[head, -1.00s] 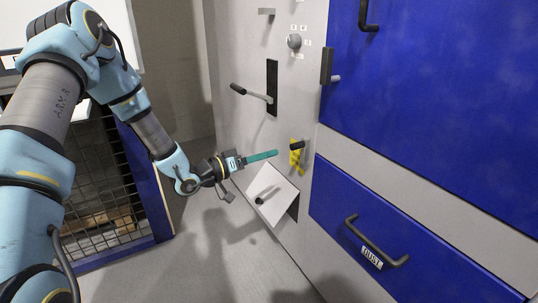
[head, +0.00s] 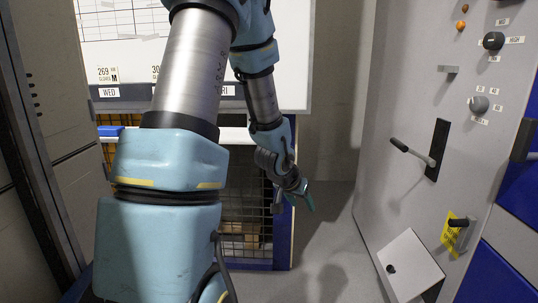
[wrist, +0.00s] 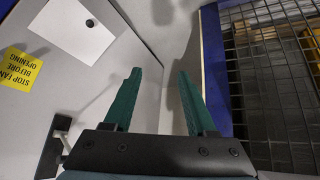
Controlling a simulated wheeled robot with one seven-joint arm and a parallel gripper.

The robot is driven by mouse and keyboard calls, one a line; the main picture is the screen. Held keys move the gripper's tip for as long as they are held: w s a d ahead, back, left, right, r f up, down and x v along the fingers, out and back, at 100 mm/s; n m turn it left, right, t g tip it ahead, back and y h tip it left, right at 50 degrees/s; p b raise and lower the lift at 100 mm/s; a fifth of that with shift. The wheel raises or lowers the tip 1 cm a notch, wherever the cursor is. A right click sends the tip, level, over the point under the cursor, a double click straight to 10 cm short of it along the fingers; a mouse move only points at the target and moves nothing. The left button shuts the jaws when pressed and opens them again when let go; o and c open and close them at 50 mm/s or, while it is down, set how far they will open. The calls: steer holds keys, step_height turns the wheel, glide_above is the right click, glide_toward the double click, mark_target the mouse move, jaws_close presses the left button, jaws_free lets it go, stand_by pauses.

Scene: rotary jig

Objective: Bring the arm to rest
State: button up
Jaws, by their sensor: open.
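My gripper (head: 307,196) hangs at the middle of the head view, in front of the mesh cage and left of the grey panel. Part of it is hidden behind its own wrist. In the wrist view my gripper (wrist: 158,90) shows two teal fingers spread apart with nothing between them. Bare floor and wall lie beyond the fingertips. My arm's blue and silver links fill the middle of the head view.
A mesh cage (head: 240,190) stands behind my arm. Floor between cage and panel is clear.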

steer(key=s+a+r+n+g+y, duration=0.2)
steer(key=s+a+r+n, duration=0.1)
steer(key=s+a, duration=0.5)
steer(key=s+a+r+n+g+y, duration=0.2)
steer(key=s+a, duration=0.6)
step_height(320, 180, up, 21)
steer(key=p, duration=2.1)
steer(key=shift+w, duration=0.2)
steer(key=shift+f, duration=0.15)
steer(key=shift+c, duration=0.6)
